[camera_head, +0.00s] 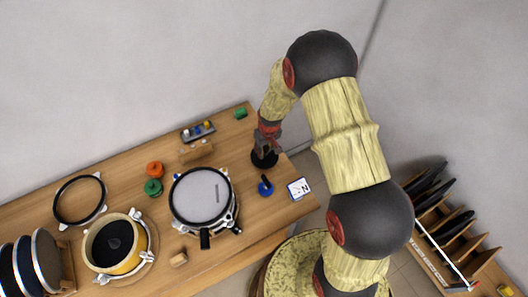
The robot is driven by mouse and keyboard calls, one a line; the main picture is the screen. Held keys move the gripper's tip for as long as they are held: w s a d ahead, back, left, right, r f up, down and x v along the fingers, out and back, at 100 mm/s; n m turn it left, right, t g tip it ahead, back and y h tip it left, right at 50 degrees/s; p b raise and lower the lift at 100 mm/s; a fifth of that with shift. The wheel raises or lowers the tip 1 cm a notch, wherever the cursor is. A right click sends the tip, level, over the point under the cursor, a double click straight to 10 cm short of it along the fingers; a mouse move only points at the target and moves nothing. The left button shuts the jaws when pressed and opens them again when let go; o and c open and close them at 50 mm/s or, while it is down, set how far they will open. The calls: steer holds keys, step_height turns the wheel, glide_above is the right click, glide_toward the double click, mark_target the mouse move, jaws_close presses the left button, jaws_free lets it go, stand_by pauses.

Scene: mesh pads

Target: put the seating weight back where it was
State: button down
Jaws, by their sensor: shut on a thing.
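My gripper (266,147) is over the right end of the wooden bench, pointing down. It is shut on a dark round piece (263,159), which looks like the seating weight. The fingers hide its upper part, and I cannot tell whether it touches the bench top or hangs just above it. To its left stands a drum with a pale mesh pad (201,195), with a grey strip on the pad. Further left is an open cream and yellow drum shell (137,262) with a dark cone inside.
A blue piece with a black handle (265,188) and a white card (299,188) lie in front of my gripper. Orange (155,169) and green (153,188) knobs, a black hoop (62,217) and upright discs (43,260) are left. A rack (455,240) stands right.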

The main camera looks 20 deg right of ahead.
mark_target(265, 155)
steer(key=shift+w+f+b, duration=0.15)
steer(key=shift+f+b, duration=0.15)
steer(key=shift+f, duration=0.4)
steer(key=shift+w+f+b, duration=0.1)
steer(key=shift+f+b, duration=0.15)
steer(key=shift+f, duration=0.4)
steer(key=shift+f, duration=0.15)
steer(key=c, duration=1.4)
jaws_free()
steer(key=shift+s+f, duration=0.15)
steer(key=shift+s, duration=0.1)
